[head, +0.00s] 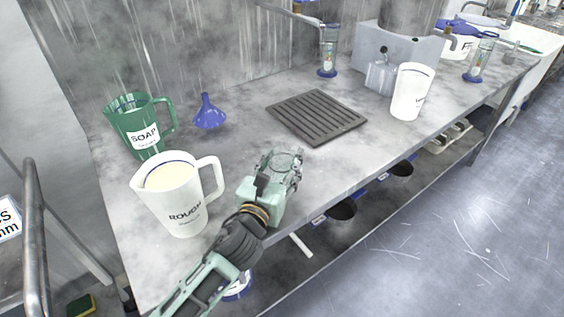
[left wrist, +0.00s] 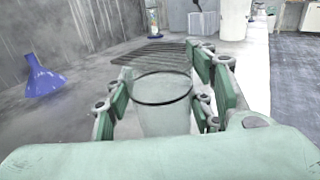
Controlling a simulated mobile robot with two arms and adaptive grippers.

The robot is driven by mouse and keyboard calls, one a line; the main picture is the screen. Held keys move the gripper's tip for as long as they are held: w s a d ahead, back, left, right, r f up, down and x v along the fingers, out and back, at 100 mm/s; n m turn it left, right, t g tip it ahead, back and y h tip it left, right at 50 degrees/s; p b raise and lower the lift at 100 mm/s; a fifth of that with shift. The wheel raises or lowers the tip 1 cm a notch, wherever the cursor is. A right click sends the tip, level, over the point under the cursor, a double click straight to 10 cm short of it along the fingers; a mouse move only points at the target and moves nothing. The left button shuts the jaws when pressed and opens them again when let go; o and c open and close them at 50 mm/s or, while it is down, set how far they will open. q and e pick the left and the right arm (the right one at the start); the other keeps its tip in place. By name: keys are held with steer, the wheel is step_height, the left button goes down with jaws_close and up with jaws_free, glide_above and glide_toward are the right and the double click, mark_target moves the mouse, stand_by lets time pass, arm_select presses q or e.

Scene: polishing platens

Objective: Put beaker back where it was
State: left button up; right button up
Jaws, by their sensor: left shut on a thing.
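A clear glass beaker (left wrist: 163,108) is between the fingers of my left gripper (left wrist: 160,95) in the left wrist view, with its dark-rimmed mouth facing up. In the head view the left gripper (head: 281,168) is near the counter's front edge, right of the white ROUGH jug, and shut on the beaker (head: 286,160). The fingers hide much of the beaker there. I cannot tell whether its base touches the counter. My right gripper is not in view.
The white ROUGH jug (head: 175,205) and green SOAP jug (head: 138,128) stand left, with a blue funnel (head: 209,115) behind. A dark slatted mat (head: 316,117) lies beyond the gripper.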

arm_select(q)
steer(key=o, duration=1.2)
steer(key=shift+o, duration=0.2)
steer(key=shift+r, duration=0.1)
steer(key=v, duration=1.2)
